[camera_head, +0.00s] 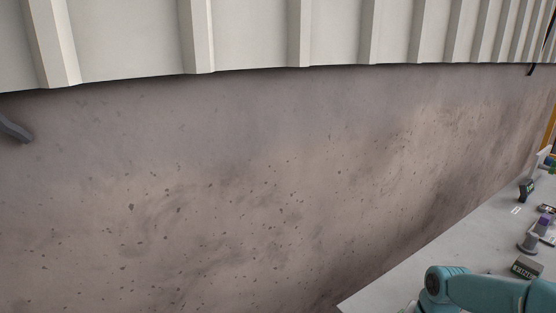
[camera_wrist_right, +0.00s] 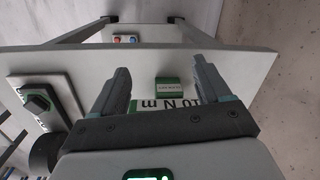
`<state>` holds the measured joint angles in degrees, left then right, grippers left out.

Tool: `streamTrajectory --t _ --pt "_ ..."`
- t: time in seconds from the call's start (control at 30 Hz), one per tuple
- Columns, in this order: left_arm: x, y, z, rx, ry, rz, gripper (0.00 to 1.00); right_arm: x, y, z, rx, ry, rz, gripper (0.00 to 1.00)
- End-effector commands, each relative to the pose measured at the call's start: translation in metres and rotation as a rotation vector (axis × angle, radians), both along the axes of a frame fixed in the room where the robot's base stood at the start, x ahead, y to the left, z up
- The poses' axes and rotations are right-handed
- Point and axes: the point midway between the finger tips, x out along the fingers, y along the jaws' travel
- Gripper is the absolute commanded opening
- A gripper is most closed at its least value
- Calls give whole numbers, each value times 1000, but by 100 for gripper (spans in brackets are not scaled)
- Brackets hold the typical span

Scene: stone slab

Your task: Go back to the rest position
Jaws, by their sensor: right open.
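My right gripper (camera_wrist_right: 163,80) is open in the right wrist view, its two dark fingers spread apart. No object is held between them. A small green and white box (camera_wrist_right: 170,87) lies on the pale slab (camera_wrist_right: 235,62), seen through the gap between the fingers. In the head view my teal right arm reaches in at the bottom right, over the near part of the slab (camera_head: 400,283). The right gripper is not visible there. My left gripper is in neither view.
In the head view a dark box (camera_head: 527,267), a grey stand (camera_head: 529,242), a black item (camera_head: 526,189) and a purple block (camera_head: 544,220) are on the slab. A stained wall (camera_head: 250,190) fills most of the view. A panel with red and blue buttons (camera_wrist_right: 125,38) is in the wrist view.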

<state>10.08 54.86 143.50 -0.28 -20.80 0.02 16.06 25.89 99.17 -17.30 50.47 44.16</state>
Motion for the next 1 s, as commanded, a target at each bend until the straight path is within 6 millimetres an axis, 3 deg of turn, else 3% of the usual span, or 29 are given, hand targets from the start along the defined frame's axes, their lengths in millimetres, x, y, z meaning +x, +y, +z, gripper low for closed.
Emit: streamTrajectory --t 0.27,0.37,0.5,0.6,0.7,1.0 --pt "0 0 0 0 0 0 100 -23 80 -90 117 -41 240 77" --pt "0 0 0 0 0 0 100 -53 126 -136 176 -69 362 77" --pt "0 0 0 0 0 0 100 -118 182 -186 226 -116 531 77" --pt "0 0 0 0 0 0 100 -154 201 -201 227 -140 613 77" --pt "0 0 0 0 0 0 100 -175 209 -207 218 -153 662 77" --pt "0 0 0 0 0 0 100 -181 211 -208 211 -160 679 77"
